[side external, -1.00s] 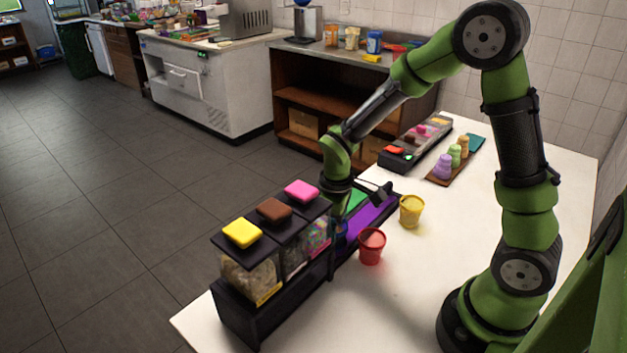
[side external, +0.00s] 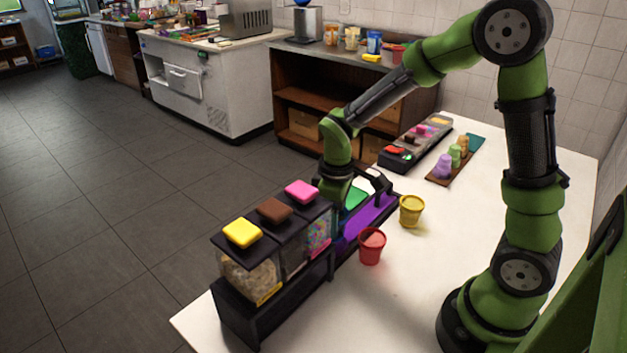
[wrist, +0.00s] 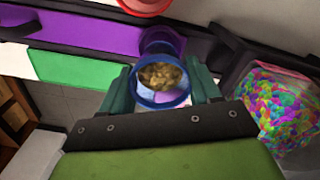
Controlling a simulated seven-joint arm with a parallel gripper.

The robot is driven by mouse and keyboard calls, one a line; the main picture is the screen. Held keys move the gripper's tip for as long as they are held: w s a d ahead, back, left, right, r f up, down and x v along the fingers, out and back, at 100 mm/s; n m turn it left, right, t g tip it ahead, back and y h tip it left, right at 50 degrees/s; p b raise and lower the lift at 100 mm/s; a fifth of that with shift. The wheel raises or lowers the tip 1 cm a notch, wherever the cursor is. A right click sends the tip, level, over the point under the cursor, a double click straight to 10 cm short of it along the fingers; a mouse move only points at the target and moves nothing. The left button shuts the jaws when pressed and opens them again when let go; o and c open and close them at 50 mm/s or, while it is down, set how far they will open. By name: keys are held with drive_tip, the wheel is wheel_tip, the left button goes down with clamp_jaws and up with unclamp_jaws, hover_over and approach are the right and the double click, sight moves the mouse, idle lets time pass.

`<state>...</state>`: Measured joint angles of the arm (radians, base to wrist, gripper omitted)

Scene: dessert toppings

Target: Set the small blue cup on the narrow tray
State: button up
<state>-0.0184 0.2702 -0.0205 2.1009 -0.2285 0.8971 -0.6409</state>
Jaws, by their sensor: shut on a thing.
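The small blue cup (wrist: 137,98), with brown crumbly contents, sits between the two teal fingers of my gripper (wrist: 158,70) in the wrist view. My gripper is shut on it. The cup's lower part lies in front of a long purple strip (wrist: 98,36); whether it touches the strip I cannot tell. In the side view, the narrow black-edged tray with the purple strip (side external: 368,218) lies alongside the topping dispensers.
Three lidded dispensers (side external: 250,273) stand at the near left. A red cup (side external: 371,248) and a yellow cup (side external: 411,212) stand right of the purple strip. A green panel (wrist: 75,68) lies beside the strip. The white table (side external: 425,285) is clear at front right.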

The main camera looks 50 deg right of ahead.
wheel_tip(320, 180, up, 6)
drive_tip(key=w+d, duration=0.8)
drive_tip(key=d, duration=0.6)
drive_tip(key=f, duration=1)
drive_tip(key=shift+a, duration=0.25)
drive_tip(key=shift+f, duration=0.1)
drive_tip(key=o, duration=1.2)
drive_tip(key=shift+c, duration=0.2)
